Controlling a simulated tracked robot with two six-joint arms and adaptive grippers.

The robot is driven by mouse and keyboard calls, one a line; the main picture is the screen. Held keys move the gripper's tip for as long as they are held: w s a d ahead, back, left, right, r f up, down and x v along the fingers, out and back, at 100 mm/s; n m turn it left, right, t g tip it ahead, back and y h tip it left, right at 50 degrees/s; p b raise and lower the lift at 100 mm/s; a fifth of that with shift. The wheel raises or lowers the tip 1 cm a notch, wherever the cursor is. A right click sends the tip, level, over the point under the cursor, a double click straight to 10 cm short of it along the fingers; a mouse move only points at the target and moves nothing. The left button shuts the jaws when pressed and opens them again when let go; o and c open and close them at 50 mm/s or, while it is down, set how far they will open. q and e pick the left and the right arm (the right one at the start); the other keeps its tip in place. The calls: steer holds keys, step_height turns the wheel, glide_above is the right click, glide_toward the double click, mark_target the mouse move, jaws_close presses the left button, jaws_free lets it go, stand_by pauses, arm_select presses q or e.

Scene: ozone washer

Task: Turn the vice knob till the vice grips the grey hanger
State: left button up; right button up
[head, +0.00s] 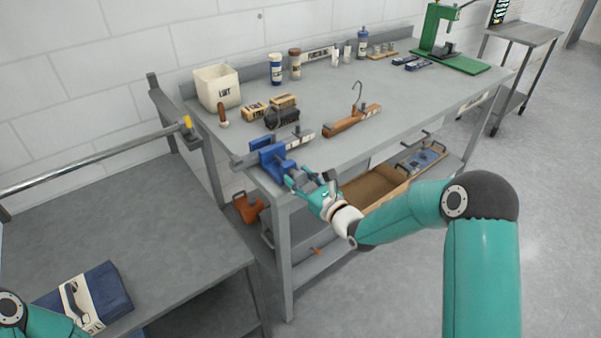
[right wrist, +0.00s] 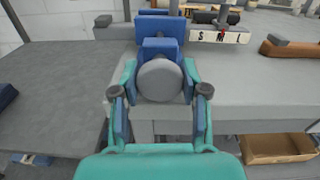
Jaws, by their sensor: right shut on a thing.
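The blue vice (head: 275,158) is at the near left corner of the workbench. In the right wrist view its two blue jaws (right wrist: 158,28) stand one behind the other, above the round grey vice knob (right wrist: 160,80). My right gripper (head: 300,182) is shut on the knob; the right wrist view shows its fingers (right wrist: 160,92) on either side. A light grey bar marked S M L (right wrist: 222,38), seemingly the grey hanger, lies right of the jaws; in the head view the bar (head: 300,137) reaches toward the vice. I cannot tell whether the jaws touch it. My left gripper is out of view.
A wooden hanger (head: 352,119) with a hook, brushes (head: 283,117), a white LINT bin (head: 217,87) and several bottles are on the bench. A lower left table (head: 170,215) holds a blue folded item (head: 100,292). A cardboard box (right wrist: 278,149) is below.

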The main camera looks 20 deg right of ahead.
steer(key=shift+f, duration=0.3)
steer(key=o, duration=0.9)
steer(key=shift+o, duration=1.3)
steer(key=shift+r, duration=0.15)
steer(key=v, duration=1.2)
